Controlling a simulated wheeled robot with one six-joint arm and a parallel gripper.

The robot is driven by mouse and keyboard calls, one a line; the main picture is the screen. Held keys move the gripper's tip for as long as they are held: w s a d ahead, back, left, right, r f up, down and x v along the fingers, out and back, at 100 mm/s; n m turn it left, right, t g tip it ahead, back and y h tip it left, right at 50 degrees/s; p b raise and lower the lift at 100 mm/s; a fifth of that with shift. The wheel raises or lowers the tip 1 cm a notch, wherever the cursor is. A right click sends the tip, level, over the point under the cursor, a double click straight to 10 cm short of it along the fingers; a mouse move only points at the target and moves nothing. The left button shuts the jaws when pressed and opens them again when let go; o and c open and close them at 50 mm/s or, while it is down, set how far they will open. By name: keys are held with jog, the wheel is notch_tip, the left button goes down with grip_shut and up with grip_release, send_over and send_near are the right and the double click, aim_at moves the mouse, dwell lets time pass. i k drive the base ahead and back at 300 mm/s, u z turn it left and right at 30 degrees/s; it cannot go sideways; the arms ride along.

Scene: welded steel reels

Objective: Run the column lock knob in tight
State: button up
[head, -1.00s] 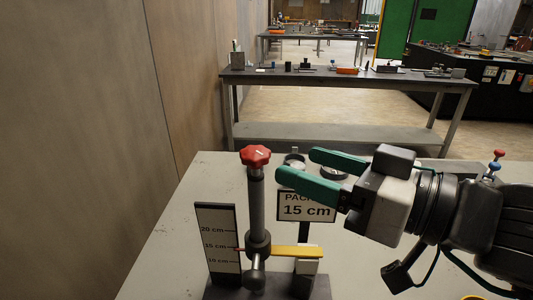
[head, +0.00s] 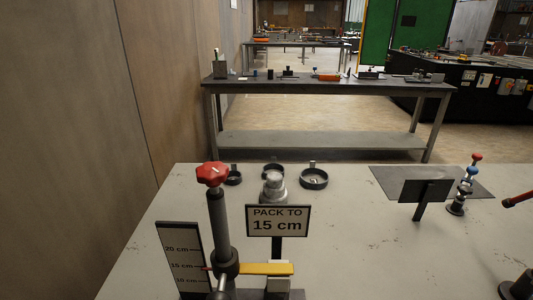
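A column stand is at the front left of the bench in the head view. Its upright grey column (head: 219,225) carries a red lobed knob (head: 213,174) on top. A dark collar (head: 225,263) sits low on the column, with a yellow arm (head: 265,269) reaching right from it. A short pale rod (head: 222,284) shows at the collar's front, cut by the frame's bottom edge. I cannot tell how tight either knob-like part is. A scale plate (head: 183,258) stands to the left, a red pointer between them. My gripper is out of view.
A "PACK TO 15 cm" sign (head: 278,220) stands right of the column. Behind it are a stepped metal piece (head: 273,187) and small dark dishes (head: 314,179). A dark panel (head: 427,191) and coloured knob stack (head: 466,184) stand right. The bench middle is clear.

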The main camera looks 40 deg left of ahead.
aim_at(212, 174)
jog(key=z, duration=0.85)
jog(key=k, duration=0.7)
jog(key=u, duration=1.05)
